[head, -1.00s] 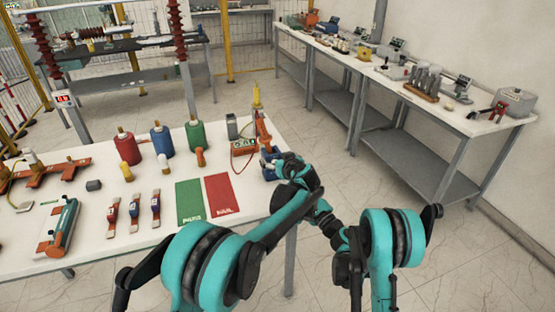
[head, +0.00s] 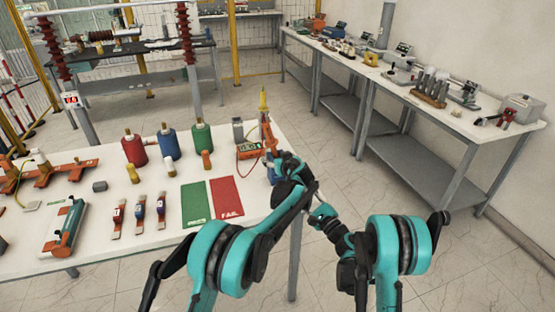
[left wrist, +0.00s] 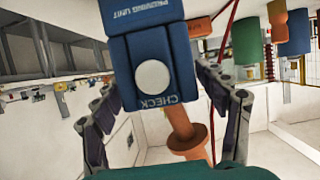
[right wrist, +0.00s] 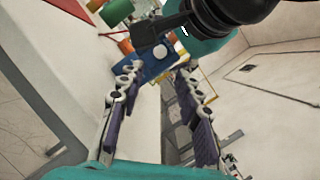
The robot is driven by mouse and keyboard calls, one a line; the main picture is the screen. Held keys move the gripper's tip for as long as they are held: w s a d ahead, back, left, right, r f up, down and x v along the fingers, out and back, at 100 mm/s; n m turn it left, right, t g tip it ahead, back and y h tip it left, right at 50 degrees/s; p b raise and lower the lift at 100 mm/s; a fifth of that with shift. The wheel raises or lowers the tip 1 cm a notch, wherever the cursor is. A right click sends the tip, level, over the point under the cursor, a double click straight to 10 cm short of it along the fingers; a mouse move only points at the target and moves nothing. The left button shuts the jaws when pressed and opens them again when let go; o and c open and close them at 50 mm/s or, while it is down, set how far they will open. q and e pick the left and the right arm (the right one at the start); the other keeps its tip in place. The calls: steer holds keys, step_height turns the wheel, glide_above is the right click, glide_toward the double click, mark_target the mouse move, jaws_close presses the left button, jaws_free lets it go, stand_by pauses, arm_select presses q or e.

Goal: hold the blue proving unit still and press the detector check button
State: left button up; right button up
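The blue proving unit (left wrist: 160,45) fills the upper middle of the left wrist view, its round white check button (left wrist: 153,77) facing the camera. My left gripper's fingers (left wrist: 158,105) lie on both sides of it; whether they touch it is unclear. In the head view my left gripper (head: 287,166) is at the table's right edge and mostly hides the unit (head: 271,174). My right gripper (right wrist: 155,85) has its fingers apart, with the blue unit (right wrist: 150,68) beyond their tips and partly covered by a dark arm part. In the head view the right gripper (head: 318,215) is just off the table edge.
Green (head: 196,204) and red (head: 226,197) mats lie to the left. Coloured bushings stand behind them. A long side bench (head: 450,118) is at the right, with open floor between.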

arm_select(q)
steer(key=c, duration=1)
arm_select(e)
jaws_close()
